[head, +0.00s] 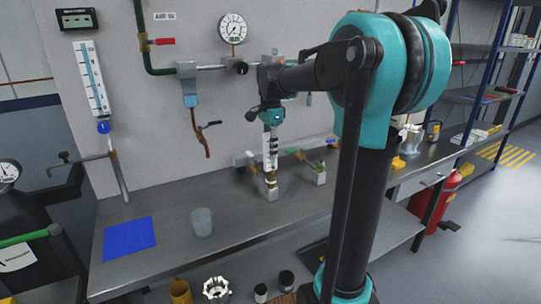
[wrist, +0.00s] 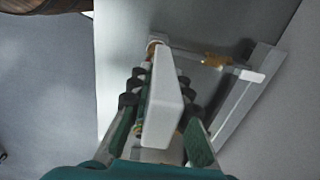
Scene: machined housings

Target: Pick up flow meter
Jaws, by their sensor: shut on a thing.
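The flow meter (head: 270,150) is upright, with a white scale face and brass fittings at its lower end.
A small white block with green on top (head: 320,175) stands close right of the meter. A clear beaker (head: 202,222) and a blue mat (head: 129,238) lie to the left. Wall pipework with a gauge (head: 232,29) is behind. The bench front between is clear.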

